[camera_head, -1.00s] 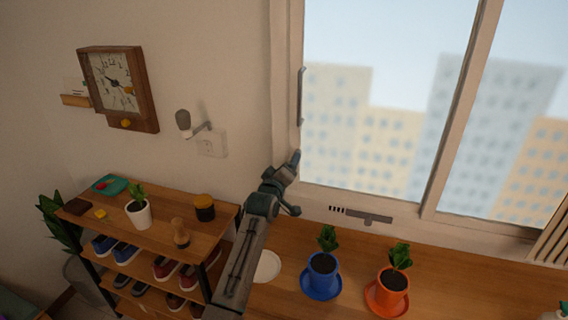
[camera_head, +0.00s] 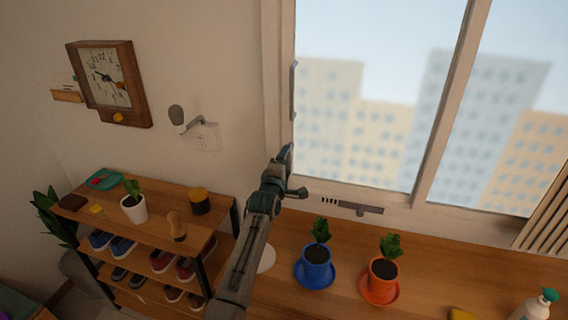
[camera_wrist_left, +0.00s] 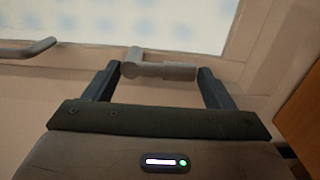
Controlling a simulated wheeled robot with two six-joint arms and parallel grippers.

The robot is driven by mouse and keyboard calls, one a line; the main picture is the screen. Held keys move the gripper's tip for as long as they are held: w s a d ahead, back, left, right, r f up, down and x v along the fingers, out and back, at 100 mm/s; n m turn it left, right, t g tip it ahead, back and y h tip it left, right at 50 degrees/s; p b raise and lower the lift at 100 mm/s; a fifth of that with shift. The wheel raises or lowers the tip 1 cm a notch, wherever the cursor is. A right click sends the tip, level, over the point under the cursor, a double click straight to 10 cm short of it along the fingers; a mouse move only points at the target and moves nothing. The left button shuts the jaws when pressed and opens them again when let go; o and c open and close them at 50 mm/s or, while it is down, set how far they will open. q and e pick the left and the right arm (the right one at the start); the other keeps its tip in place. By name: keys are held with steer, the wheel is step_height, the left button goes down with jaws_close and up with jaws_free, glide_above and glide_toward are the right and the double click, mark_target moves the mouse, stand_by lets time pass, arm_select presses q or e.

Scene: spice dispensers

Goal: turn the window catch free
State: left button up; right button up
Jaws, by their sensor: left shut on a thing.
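My left gripper (camera_head: 288,153) is at the lower left corner of the window, against its frame. In the left wrist view, the gripper (camera_wrist_left: 160,76) has the grey lever of the window catch (camera_wrist_left: 166,71) between its fingertips. In the head view, the gripper hides the catch. My right gripper is not in view.
A grey pull handle (camera_head: 293,92) is on the window's left frame, above my gripper. A grey slotted bar (camera_head: 352,206) is below the glass. Blue (camera_head: 316,256) and orange (camera_head: 383,270) plant pots stand on the wooden top below. A wall lamp (camera_head: 180,118) and shoe shelf (camera_head: 155,220) are left.

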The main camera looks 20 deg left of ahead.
arm_select(q)
steer(key=shift+d+f, duration=0.1)
steer(key=shift+f, duration=0.05)
stand_by(0.4)
steer(key=o, duration=1.3)
steer(key=shift+o, duration=0.2)
steer(key=s+b, duration=0.3)
steer(key=s, duration=0.8)
steer(key=shift+a, duration=0.2)
steer(key=shift+w, duration=0.1)
